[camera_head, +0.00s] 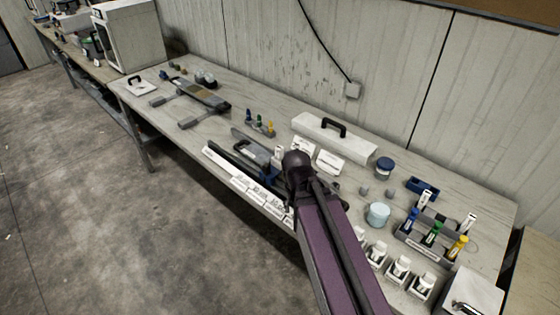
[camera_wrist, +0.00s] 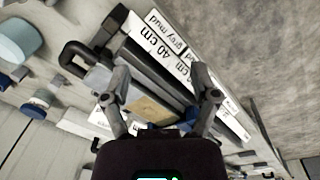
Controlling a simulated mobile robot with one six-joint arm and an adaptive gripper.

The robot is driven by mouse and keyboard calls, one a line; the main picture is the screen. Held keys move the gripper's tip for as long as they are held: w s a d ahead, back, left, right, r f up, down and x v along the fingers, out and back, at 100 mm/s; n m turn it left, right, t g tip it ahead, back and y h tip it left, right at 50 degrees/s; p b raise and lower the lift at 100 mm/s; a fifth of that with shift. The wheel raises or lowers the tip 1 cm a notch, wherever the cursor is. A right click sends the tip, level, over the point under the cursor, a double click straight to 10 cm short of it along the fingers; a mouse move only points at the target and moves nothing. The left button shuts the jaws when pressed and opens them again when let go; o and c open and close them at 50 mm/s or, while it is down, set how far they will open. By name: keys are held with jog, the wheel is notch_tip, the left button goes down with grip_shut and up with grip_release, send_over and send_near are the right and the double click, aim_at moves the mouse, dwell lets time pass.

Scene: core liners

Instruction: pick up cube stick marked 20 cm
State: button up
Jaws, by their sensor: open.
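Several long dark sticks (camera_wrist: 172,92) lie side by side below my gripper in the wrist view. White labels stand at their ends; one label (camera_wrist: 155,45) reads "40 cm". Another label (camera_wrist: 183,66) shows "cm", but its number is unclear, so I cannot tell which stick is marked 20 cm. My gripper (camera_wrist: 161,84) is open, with one finger on each side of the dark sticks and a tan-and-grey piece (camera_wrist: 150,107); I see nothing held. In the head view the dark sticks (camera_head: 236,160) lie near the table's front edge, and my arm hides the gripper.
The workbench (camera_head: 200,135) is crowded. A white box with a black handle (camera_head: 335,140) stands behind the sticks. A pale blue jar (camera_head: 377,214), white bottles (camera_head: 398,268) and a rack of coloured bottles (camera_head: 420,245) stand right of my arm. Bare tabletop shows toward the back left.

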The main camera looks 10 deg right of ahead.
jog(key=w+f+m+t+h+b, duration=0.1)
jog(key=w+f+m+h+b, duration=0.15)
jog(key=w, duration=0.25)
jog(key=m+t+h+b, duration=0.7)
jog(key=m+h+b, duration=0.1)
jog(key=h, duration=0.1)
send_near(278, 154)
jog(key=v, duration=0.2)
jog(key=shift+s+r+y, duration=0.2)
jog(key=shift+r+y, duration=0.05)
jog(key=shift+r, duration=0.05)
jog(key=shift+b+x, duration=1.05)
jog(key=shift+x, duration=3.25)
jog(key=shift+w, duration=0.1)
